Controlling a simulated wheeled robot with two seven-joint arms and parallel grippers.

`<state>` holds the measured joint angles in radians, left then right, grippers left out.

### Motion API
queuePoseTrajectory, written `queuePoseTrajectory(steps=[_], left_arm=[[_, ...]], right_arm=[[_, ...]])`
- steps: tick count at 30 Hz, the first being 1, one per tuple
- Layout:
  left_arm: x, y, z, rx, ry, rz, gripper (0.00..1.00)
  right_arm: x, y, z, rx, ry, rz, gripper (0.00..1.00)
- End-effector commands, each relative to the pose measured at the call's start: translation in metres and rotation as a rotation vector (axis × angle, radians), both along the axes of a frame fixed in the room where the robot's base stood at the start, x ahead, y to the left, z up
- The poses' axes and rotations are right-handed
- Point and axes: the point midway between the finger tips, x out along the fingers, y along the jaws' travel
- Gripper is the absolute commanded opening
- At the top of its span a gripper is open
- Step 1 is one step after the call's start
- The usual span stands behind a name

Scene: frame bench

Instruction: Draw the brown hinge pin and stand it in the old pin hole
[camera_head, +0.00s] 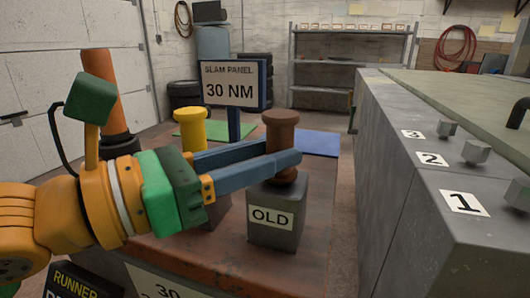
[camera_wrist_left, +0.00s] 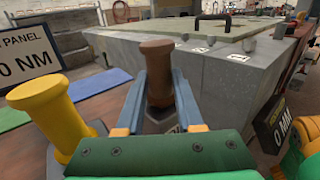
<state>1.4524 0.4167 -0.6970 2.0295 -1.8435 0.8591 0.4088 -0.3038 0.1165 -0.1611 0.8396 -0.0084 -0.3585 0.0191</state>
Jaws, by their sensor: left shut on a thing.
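The brown hinge pin (camera_head: 281,133) is upright, with its wide head on top; it also shows in the left wrist view (camera_wrist_left: 157,72). My left gripper (camera_head: 288,160) is shut on its shaft, the two blue fingers on either side. The pin's lower end is at the top of the grey block labelled OLD (camera_head: 275,214). The fingers and the pin hide the hole, so I cannot tell how deep the pin sits. My right gripper is not clearly seen in either view.
A yellow pin (camera_head: 190,128) stands close behind my left gripper. A sign reading 30 NM (camera_head: 234,85) stands behind it. A long grey frame with blocks numbered 1 to 3 (camera_head: 450,190) runs along the right. The brown bench top (camera_head: 315,235) is clear right of the OLD block.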

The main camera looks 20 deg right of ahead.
Motion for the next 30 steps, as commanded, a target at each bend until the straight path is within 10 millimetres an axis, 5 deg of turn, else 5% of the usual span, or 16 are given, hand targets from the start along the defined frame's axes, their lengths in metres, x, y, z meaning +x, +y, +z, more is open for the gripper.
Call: queuePoseTrajectory(steps=[8, 9, 12, 22, 30], left_arm=[[0.000, 0.000, -0.006, -0.002, -0.001, 0.000, 0.00], [0.000, 0.000, -0.004, -0.002, -0.001, 0.000, 0.47], [0.000, 0.000, -0.004, -0.001, 0.000, 0.000, 0.71], [-0.001, 0.005, -0.006, 0.000, 0.001, 0.001, 0.71], [-0.017, 0.057, -0.007, -0.001, 0.001, 0.004, 0.71]], right_arm=[[0.008, 0.006, -0.002, 0.008, -0.008, 0.000, 0.00], [0.010, 0.006, 0.000, 0.009, -0.011, 0.000, 0.00], [0.011, 0.007, 0.000, 0.010, -0.014, 0.000, 0.00], [0.007, 0.003, -0.002, 0.004, -0.006, 0.002, 0.00], [0.011, 0.003, -0.004, 0.000, -0.005, 0.004, 0.00]])
